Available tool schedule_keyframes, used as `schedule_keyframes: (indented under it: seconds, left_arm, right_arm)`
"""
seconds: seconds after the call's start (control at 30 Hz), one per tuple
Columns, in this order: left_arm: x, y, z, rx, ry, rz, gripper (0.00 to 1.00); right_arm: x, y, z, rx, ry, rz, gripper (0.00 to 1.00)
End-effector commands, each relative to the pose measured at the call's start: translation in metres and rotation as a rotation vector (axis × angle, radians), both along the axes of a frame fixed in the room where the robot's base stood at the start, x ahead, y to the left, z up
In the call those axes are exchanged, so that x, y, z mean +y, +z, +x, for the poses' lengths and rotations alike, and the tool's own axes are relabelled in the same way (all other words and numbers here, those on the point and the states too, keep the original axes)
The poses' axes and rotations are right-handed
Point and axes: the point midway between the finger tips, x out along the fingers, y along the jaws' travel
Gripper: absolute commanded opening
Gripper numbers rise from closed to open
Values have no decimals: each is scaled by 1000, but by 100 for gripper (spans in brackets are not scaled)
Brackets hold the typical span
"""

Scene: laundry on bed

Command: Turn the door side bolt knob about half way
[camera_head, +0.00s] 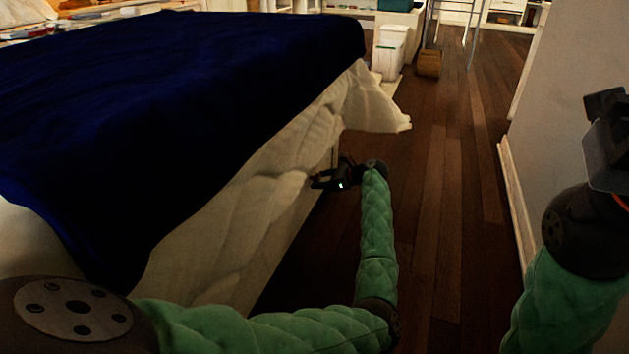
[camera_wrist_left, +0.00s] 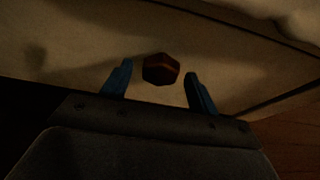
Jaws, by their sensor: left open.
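A dark reddish-brown faceted knob (camera_wrist_left: 160,69) stands out from a pale panel (camera_wrist_left: 70,48) in the left wrist view. My left gripper (camera_wrist_left: 157,82) is open, with one blue fingertip on each side of the knob and a gap to both. I cannot tell how far along the knob the fingers reach. In the head view my left gripper (camera_head: 315,181) is low against the side of the bed (camera_head: 235,220), and the knob cannot be made out there. Part of my right gripper (camera_head: 606,112) shows at the right edge; its fingers are unclear.
A dark blue blanket (camera_head: 170,90) covers the bed, with a cream sheet hanging down its side. The wooden floor (camera_head: 440,190) is free between the bed and the wall (camera_head: 570,90). A white bin (camera_head: 390,52) and a small brown box (camera_head: 429,64) stand farther back.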

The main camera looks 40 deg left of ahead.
Motion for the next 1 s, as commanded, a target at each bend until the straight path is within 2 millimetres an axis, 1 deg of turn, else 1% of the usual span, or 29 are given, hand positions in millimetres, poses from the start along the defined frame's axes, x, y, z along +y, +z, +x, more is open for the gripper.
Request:
schedule_keyframes:
  seconds: [0.3,0.37,0.5,0.53,0.8,1.0]
  left_arm:
    - [1,-2,0,0,-1,0,60]
    - [1,-2,0,0,-1,0,48]
    - [1,-2,0,0,-1,0,21]
    - [1,-1,0,0,-1,0,17]
    - [1,-1,0,10,0,-3,17]
    - [1,0,1,53,-1,-14,17]
  right_arm:
    - [0,-1,0,0,-1,-1,36]
    - [0,-1,0,-1,-1,0,36]
    - [0,0,0,-2,-1,0,36]
    - [0,0,0,-2,-1,0,36]
    - [0,2,-1,-3,0,1,36]
    - [0,8,0,-2,6,-1,36]
